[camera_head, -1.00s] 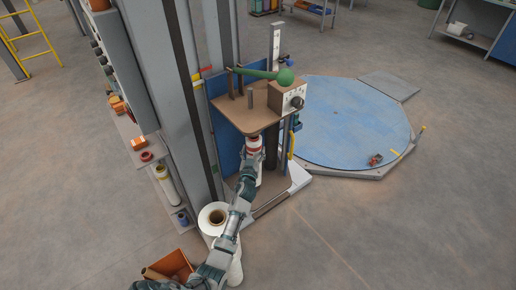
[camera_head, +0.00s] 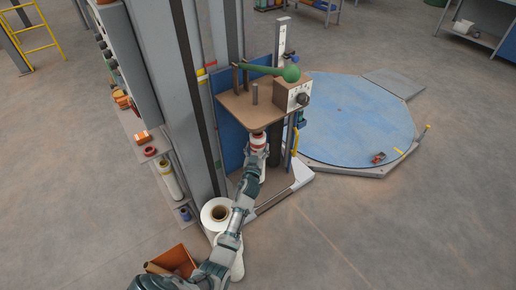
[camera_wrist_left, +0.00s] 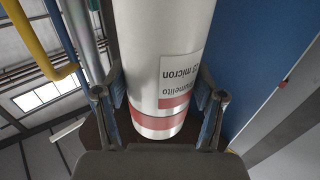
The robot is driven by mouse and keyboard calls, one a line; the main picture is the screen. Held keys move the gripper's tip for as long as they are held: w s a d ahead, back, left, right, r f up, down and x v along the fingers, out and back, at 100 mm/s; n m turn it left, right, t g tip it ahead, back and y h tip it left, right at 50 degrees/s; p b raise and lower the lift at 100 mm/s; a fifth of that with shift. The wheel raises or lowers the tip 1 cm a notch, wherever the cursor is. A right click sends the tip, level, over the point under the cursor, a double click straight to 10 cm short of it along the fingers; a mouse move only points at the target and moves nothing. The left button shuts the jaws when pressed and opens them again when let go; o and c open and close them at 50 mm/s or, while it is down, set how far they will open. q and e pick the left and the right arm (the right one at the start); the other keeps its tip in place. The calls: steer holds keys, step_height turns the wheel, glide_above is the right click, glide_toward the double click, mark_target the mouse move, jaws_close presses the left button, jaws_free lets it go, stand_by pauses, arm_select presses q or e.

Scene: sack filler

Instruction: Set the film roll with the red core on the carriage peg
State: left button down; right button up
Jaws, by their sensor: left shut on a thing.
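My left gripper (camera_head: 258,152) is shut around a white film roll (camera_head: 259,139) with red bands, just below the front edge of the carriage plate in the head view. In the left wrist view the roll (camera_wrist_left: 172,45) stands lengthwise between both fingers (camera_wrist_left: 158,100), showing a printed label and a red band near its lower end. Its core is hidden, so I cannot tell the core's colour. My right gripper is out of view.
A blue turntable (camera_head: 355,115) lies right. Another white roll (camera_head: 217,213) and an orange box (camera_head: 176,257) stand below left. Open floor lies at front right.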

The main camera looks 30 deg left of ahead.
arm_select(q)
steer(key=shift+a, duration=0.5)
steer(key=shift+d+r, duration=0.1)
